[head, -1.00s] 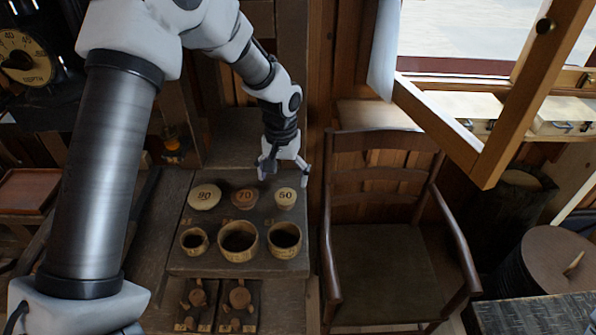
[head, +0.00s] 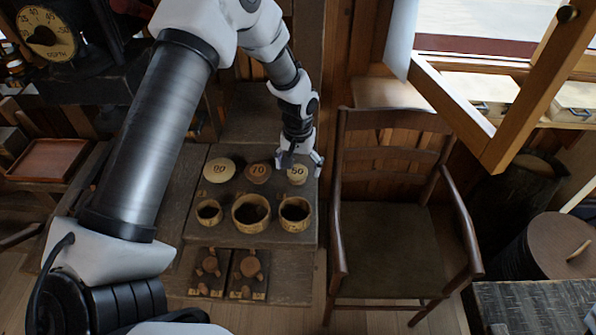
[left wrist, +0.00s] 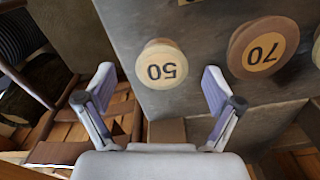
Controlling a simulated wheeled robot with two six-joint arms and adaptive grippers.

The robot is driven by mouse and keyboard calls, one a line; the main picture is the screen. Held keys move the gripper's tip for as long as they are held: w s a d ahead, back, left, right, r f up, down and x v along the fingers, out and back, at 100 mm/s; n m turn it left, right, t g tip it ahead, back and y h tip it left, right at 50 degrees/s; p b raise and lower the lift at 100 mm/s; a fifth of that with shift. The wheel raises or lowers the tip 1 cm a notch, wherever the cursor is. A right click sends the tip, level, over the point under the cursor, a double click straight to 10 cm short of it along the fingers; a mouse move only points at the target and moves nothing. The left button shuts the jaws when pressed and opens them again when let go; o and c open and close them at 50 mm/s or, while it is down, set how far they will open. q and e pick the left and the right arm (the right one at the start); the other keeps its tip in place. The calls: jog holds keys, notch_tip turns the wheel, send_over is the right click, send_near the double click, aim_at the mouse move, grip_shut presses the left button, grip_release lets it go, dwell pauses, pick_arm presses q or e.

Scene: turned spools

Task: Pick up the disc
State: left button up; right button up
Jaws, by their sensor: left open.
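In the left wrist view the 50 disc (left wrist: 161,63) shows between and beyond the open fingertips (left wrist: 158,76), with no visible contact. My right gripper is not in view.
Three hollow wooden cups (head: 251,213) stand in front of the discs. Pegged wooden pieces (head: 248,267) lie on small panels nearer me. A wooden chair (head: 390,247) stands close on the right. A red-brown tray (head: 48,159) is at the left.

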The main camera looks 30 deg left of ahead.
pick_arm(q)
jog(key=shift+w+a+f, duration=0.15)
jog(key=shift+a+f, duration=0.05)
jog(key=shift+f, duration=0.2)
jog(key=shift+d, duration=0.1)
jog(key=c, duration=0.8)
